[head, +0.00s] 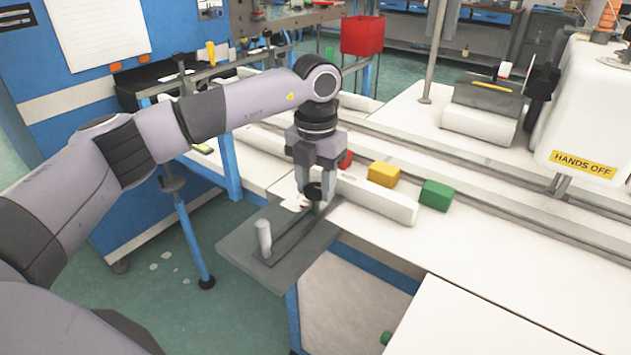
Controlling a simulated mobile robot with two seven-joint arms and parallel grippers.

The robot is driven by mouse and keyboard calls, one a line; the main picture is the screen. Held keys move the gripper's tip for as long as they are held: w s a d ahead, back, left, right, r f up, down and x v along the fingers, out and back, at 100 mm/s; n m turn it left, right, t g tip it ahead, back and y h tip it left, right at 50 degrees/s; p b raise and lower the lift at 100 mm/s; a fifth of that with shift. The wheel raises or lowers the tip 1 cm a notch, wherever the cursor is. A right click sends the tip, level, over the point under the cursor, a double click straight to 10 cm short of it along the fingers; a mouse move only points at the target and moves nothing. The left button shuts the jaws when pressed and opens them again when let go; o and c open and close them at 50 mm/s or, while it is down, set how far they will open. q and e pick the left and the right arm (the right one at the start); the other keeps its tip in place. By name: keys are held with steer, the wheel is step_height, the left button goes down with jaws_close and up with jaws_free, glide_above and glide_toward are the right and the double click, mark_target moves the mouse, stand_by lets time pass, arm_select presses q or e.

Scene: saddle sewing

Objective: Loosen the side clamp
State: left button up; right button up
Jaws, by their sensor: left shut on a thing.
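The side clamp (264,237) is a dark grey plate fixture with an upright light grey post, fixed at the near left corner of the white table. A dark round knob (315,190) stands at its far end. My left gripper (314,200) points down over that end, with its fingers on either side of the knob and shut on it. The fingers partly hide the knob. My right gripper is not in view.
A white machine (590,110) marked HANDS OFF stands at the right. Metal rails (480,175) cross the table.

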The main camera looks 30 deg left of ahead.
mark_target(315, 187)
arm_select(q)
steer(key=o, duration=1.1)
steer(key=shift+c, duration=0.2)
steer(key=shift+r, duration=0.1)
step_height(315, 187, up, 7)
steer(key=shift+r, duration=0.1)
